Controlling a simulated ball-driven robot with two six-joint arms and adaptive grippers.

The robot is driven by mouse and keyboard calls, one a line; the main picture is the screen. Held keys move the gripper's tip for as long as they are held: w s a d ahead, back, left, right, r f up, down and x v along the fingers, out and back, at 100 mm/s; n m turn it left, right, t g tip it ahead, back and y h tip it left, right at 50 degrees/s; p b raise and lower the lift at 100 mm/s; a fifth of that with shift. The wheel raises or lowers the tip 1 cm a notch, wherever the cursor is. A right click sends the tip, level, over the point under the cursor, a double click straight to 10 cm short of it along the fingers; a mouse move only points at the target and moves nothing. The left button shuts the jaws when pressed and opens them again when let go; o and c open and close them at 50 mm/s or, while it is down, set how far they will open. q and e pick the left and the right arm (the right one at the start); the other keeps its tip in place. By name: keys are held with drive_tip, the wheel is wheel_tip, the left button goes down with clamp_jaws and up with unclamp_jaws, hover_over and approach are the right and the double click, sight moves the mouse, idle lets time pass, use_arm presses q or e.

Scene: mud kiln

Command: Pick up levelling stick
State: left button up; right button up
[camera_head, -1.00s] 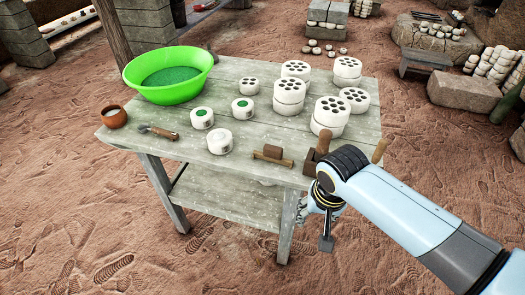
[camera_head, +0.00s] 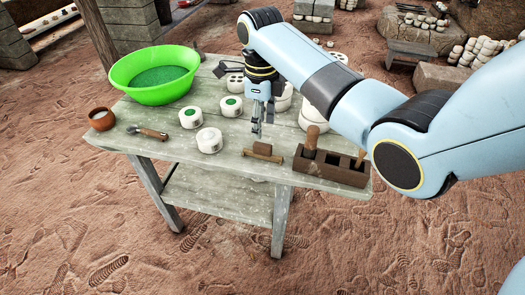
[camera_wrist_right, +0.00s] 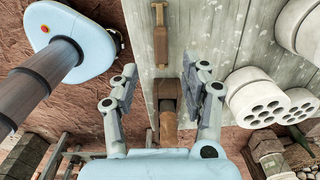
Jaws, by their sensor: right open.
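The levelling stick, a small wooden bar with a block on it (camera_head: 263,152), lies near the table's front edge in the head view. It seems to be the wooden piece (camera_wrist_right: 160,40) at the top of the right wrist view. My right gripper (camera_head: 257,128) points down over the table, just above and behind the stick, apart from it. In the wrist view its two fingers (camera_wrist_right: 163,85) are spread with nothing held between them. My left gripper is not in view.
A brown tool box (camera_head: 325,170) with wooden handles stands right of the stick. White pots (camera_head: 209,140) stand left of it, with a trowel (camera_head: 150,132), a clay cup (camera_head: 102,119) and a green basin (camera_head: 153,75) farther left. Holed white cylinders (camera_head: 310,117) are partly hidden behind my arm.

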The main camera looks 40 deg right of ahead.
sight(262, 145)
wheel_tip(262, 145, down, 10)
drive_tip(key=shift+d+f+b, duration=0.1)
drive_tip(key=shift+b, duration=0.9)
drive_tip(key=shift+c, duration=0.4)
clamp_jaws()
